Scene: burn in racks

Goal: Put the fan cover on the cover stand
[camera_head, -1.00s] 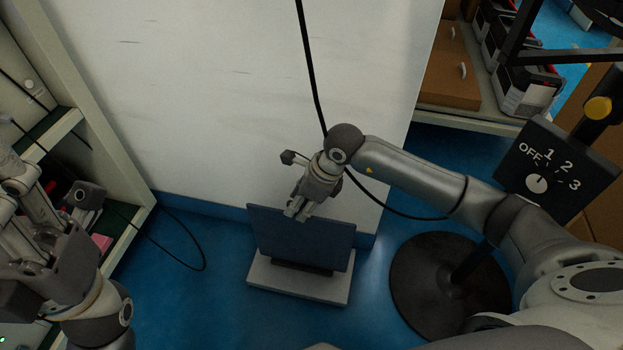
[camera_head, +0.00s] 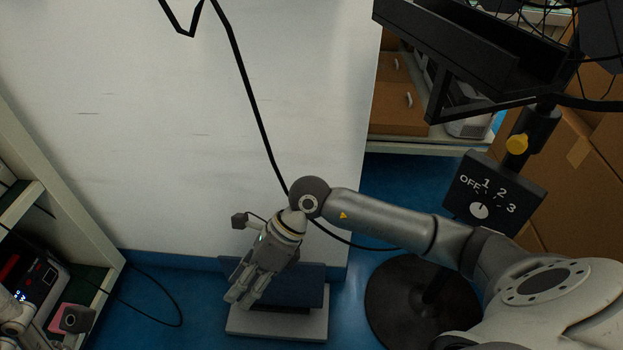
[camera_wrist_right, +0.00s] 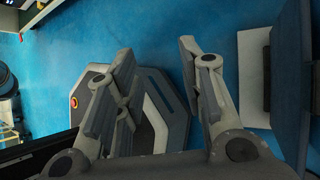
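A dark blue upright panel on a pale grey base (camera_head: 285,322) stands on the floor against the white wall; I cannot tell for sure that it is the cover stand. Black wire bars (camera_head: 590,40), possibly the fan cover, show only partly at the upper right, above the fan's control box. My right gripper (camera_head: 237,298) is in front of the panel's left part in the head view. In the right wrist view my right gripper (camera_wrist_right: 158,48) is open and empty, with the pale base (camera_wrist_right: 253,80) and panel (camera_wrist_right: 292,80) to its right.
The fan's control box (camera_head: 494,193) carries an OFF-1-2-3 knob, above a round black foot (camera_head: 395,300). A black tray-like frame (camera_head: 470,45) is at the upper right. Shelves (camera_head: 45,190) stand at left. A black cable (camera_head: 250,100) hangs on the wall.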

